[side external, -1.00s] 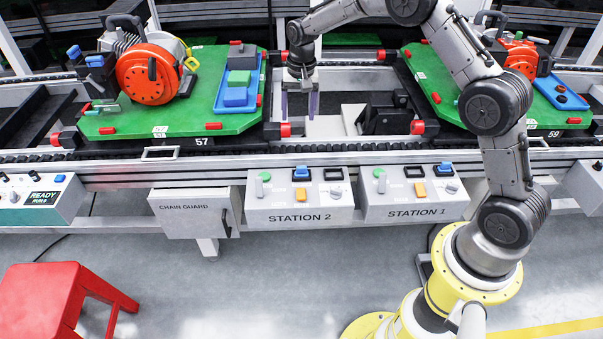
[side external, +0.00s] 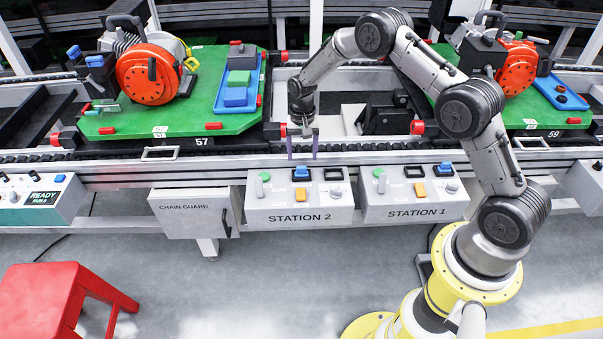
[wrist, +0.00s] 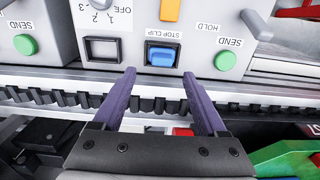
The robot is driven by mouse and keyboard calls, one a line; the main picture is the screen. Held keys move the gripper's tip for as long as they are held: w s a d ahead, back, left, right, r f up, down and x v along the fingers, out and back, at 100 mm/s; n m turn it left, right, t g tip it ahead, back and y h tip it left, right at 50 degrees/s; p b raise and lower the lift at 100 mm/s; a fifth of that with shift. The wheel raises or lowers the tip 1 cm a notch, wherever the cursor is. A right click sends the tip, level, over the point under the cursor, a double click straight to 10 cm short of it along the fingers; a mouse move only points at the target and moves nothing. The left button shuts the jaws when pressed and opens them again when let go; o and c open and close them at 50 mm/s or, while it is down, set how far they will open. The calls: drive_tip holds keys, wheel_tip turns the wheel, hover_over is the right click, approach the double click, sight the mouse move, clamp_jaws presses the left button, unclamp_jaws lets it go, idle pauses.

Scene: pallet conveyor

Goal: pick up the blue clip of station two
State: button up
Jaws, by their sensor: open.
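The blue clip (side external: 303,174) of station two sits in a black-framed slot on the top of the STATION 2 box (side external: 325,216). In the wrist view the clip (wrist: 162,57), marked STOP CLIP, shows just beyond my fingertips and between their lines. My gripper (side external: 302,156) points down above the conveyor's front rail, a little behind and above the box. In the wrist view my gripper (wrist: 158,74) is open, its two purple fingers apart with nothing between them. The clip is not touched.
Beside the clip are an empty black-framed slot (wrist: 102,50), an orange switch (side external: 300,195) and a green SEND button (wrist: 227,61). The STATION 1 box (side external: 415,212) stands to the right, with its own blue clip (side external: 444,169). A loaded green pallet (side external: 205,118) lies behind left.

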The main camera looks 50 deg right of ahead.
sight(301, 167)
drive_tip(key=f, duration=0.4)
drive_tip(key=shift+s+a+f, duration=0.1)
drive_tip(key=shift+a+f, duration=0.15)
drive_tip(key=shift+a, duration=0.05)
clamp_jaws()
